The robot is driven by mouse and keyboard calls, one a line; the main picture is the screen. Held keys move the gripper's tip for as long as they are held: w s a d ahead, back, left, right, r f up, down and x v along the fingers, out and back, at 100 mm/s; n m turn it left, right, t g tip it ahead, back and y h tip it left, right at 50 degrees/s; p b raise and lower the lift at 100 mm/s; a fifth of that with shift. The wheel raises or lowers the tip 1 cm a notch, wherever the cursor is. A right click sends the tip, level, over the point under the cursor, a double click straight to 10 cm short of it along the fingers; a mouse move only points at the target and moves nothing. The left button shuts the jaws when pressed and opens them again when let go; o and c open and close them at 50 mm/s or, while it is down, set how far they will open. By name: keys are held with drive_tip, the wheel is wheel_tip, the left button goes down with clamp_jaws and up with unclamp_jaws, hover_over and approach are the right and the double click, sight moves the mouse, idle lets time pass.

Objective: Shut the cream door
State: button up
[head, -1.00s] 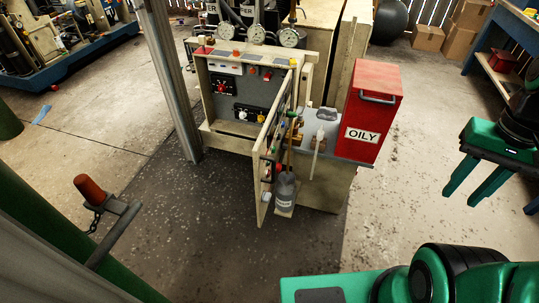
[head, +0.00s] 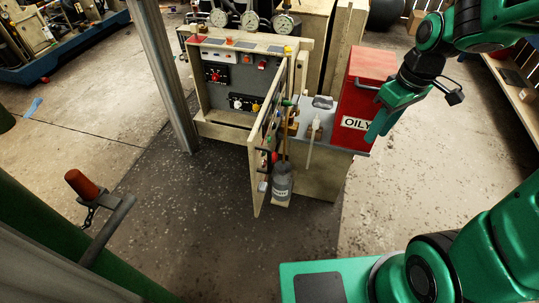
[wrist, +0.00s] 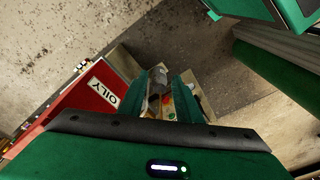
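The cream door (head: 257,180) stands open in the head view. It swings out from the right side of the cream control cabinet (head: 220,131), towards me. Small coloured fittings line its right-hand side, and a grey bottle (head: 282,182) hangs there. My gripper (head: 376,133) is to the right of the door, in front of the red OILY box, apart from the door. In the wrist view my gripper (wrist: 170,82) has its two fingers apart, with the grey bottle and door-side fittings showing beyond the gap. The far ends of the fittings are hidden.
The red OILY box (head: 366,95) sits on a grey-topped cabinet (head: 322,173) right of the door. A metal post (head: 165,75) stands left of the control cabinet. The dark floor (head: 200,220) left of and before the door is clear.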

drive_tip(key=w+a+f+n+y, duration=0.1)
drive_tip(key=w+a+f+n, duration=0.25)
drive_tip(key=a, duration=0.25)
drive_tip(key=w+a+f+n+y, duration=0.1)
drive_tip(key=w+a+f+n, duration=0.2)
drive_tip(key=a, duration=0.4)
drive_tip(key=n+y, duration=0.1)
drive_tip(key=n, duration=0.4)
approach(269, 156)
drive_tip(key=w, duration=0.1)
drive_tip(key=shift+g, duration=0.3)
drive_tip(key=x, duration=1)
drive_tip(key=shift+w+d+f, duration=0.1)
drive_tip(key=shift+w+f, duration=0.1)
drive_tip(key=shift+f, duration=0.25)
drive_tip(key=shift+c, duration=0.3)
clamp_jaws()
